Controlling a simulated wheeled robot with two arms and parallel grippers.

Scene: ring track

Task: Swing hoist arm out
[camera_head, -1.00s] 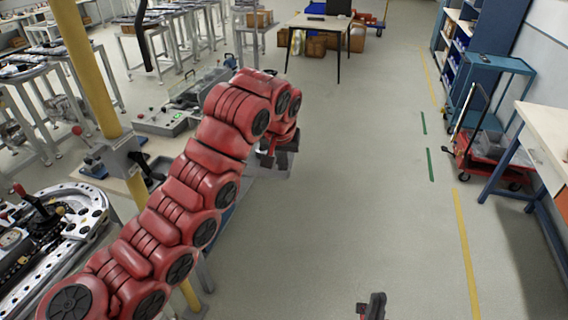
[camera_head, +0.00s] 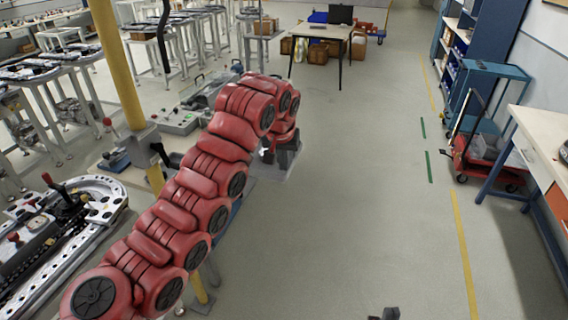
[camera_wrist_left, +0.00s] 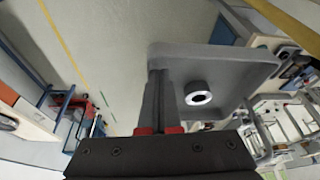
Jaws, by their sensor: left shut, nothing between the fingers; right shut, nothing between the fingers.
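A yellow post (camera_head: 117,65) rises at the left in the head view, with a grey block and a lever with a red knob (camera_head: 107,122) near its lower part. A dark curved bar (camera_head: 163,40) hangs down beside it from the top edge. I cannot tell which part is the hoist arm. My left gripper (camera_head: 283,156), partly hidden by its red arm, is shut and empty, right of the post. In the left wrist view its closed fingers (camera_wrist_left: 159,98) are in front of a grey tray (camera_wrist_left: 240,65) holding a short ring-topped cylinder (camera_wrist_left: 198,93). My right gripper (camera_head: 386,313) barely shows at the bottom edge.
A curved track table (camera_head: 105,205) stands at the lower left, with a grey control box (camera_head: 178,122) behind the post. A red cart (camera_head: 480,160), a blue trolley (camera_head: 490,72) and a workbench (camera_head: 545,135) line the right. The middle floor is clear.

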